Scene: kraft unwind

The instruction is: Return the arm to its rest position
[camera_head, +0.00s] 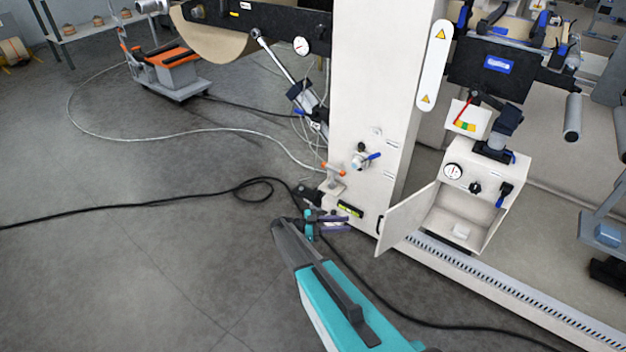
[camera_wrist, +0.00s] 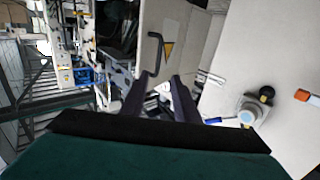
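My teal arm (camera_head: 345,308) reaches up from the bottom of the head view. My gripper (camera_head: 343,220) is at its far end, in front of the foot of the white machine column. In the wrist view the two dark fingers of my gripper (camera_wrist: 160,90) stand apart, with nothing held between them. The open cabinet door (camera_head: 408,222) is just right of my gripper, apart from it as far as I can tell. Its dark handle (camera_wrist: 154,52) shows beyond the fingertips in the wrist view.
The open cabinet (camera_head: 465,215) with a gauge stands to the right. A black cable (camera_head: 130,205) lies on the floor. The left floor is mostly clear.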

